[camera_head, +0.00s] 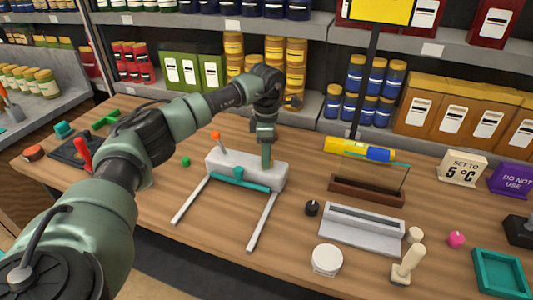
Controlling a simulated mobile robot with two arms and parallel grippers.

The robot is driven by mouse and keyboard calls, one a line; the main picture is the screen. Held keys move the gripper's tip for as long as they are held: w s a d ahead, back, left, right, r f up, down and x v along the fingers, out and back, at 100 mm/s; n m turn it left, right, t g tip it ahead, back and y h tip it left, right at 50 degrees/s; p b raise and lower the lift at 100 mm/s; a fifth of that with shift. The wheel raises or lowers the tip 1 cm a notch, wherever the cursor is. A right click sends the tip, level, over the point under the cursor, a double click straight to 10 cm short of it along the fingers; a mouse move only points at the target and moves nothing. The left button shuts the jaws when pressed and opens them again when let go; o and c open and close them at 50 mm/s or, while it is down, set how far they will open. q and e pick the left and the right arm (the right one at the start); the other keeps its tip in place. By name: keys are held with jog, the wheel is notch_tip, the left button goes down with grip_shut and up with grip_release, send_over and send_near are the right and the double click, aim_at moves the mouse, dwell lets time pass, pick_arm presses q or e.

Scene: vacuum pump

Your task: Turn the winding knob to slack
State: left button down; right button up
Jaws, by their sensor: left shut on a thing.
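A pale grey block-shaped device (225,162) stands on the wooden table, with an orange-tipped lever (215,138) on its left. A teal bar (238,178) runs along its front, and two pale rails reach towards me. My left gripper (266,162) points down at the right end of the device's top. It is shut on a small part there, which the fingers hide almost wholly. I take this part for the winding knob, but its shape and turn angle cannot be seen. My right gripper is not in view.
A black knob-like piece (312,208), a grey slotted block (361,229) and a brown tray (366,191) lie right of the device. A yellow cylinder (345,146) is behind them. A white round stack (327,260) stands in front. Stocked shelves close off the back.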

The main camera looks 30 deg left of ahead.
pick_arm(q)
jog(key=n, duration=0.4)
jog(key=shift+r+n, duration=0.2)
jog(key=shift+n, duration=0.2)
jog(key=n+p, duration=0.1)
jog(key=n, duration=0.9)
jog(key=shift+d+p, duration=0.1)
jog(key=shift+p, duration=0.2)
jog(key=n, duration=0.4)
jog(key=shift+n+p, duration=0.3)
jog(key=shift+p, duration=0.05)
jog(key=n+p, duration=0.1)
jog(key=n, duration=0.3)
jog(key=shift+w, duration=0.1)
jog(key=n+p, duration=0.1)
jog(key=n, duration=0.4)
jog(key=shift+r, duration=0.1)
jog(key=n+p, duration=0.1)
jog(key=n, duration=0.3)
jog(key=shift+w, duration=0.1)
jog(key=shift+n+p, duration=0.9)
jog(key=shift+n, duration=1.7)
jog(key=shift+w, duration=0.1)
